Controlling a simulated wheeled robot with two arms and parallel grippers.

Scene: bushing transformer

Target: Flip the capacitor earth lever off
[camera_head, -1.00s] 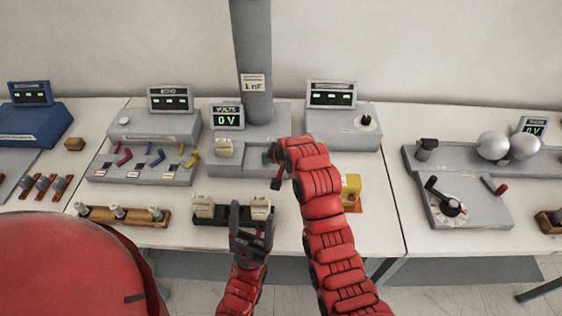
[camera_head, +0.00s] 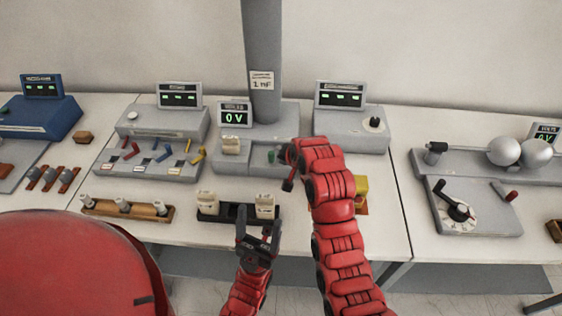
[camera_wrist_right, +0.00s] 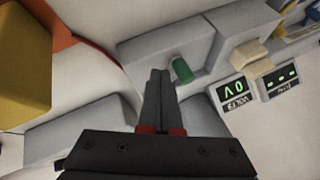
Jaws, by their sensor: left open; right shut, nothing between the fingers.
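The capacitor is a grey column (camera_head: 263,60) with a "1 nF" label, on a grey base (camera_head: 230,168) with a display reading 0 V (camera_head: 235,118). A green knob (camera_head: 271,157), seemingly the earth lever's handle, is on the base; it also shows in the right wrist view (camera_wrist_right: 182,69). A cream block (camera_head: 231,145) sits left of it. My right gripper (camera_head: 288,185) is shut and empty, in front of the knob; in the wrist view its fingertips (camera_wrist_right: 159,74) appear just beside the knob, contact unclear. My left gripper (camera_head: 257,238) is open and empty, by a black tray.
The black tray (camera_head: 238,213) holds two cream blocks at the table's front. A wooden holder (camera_head: 150,211) with several pegs is to its left. A yellow block (camera_head: 361,186) is partly behind my right arm. A grey unit with a black crank (camera_head: 455,205) stands right.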

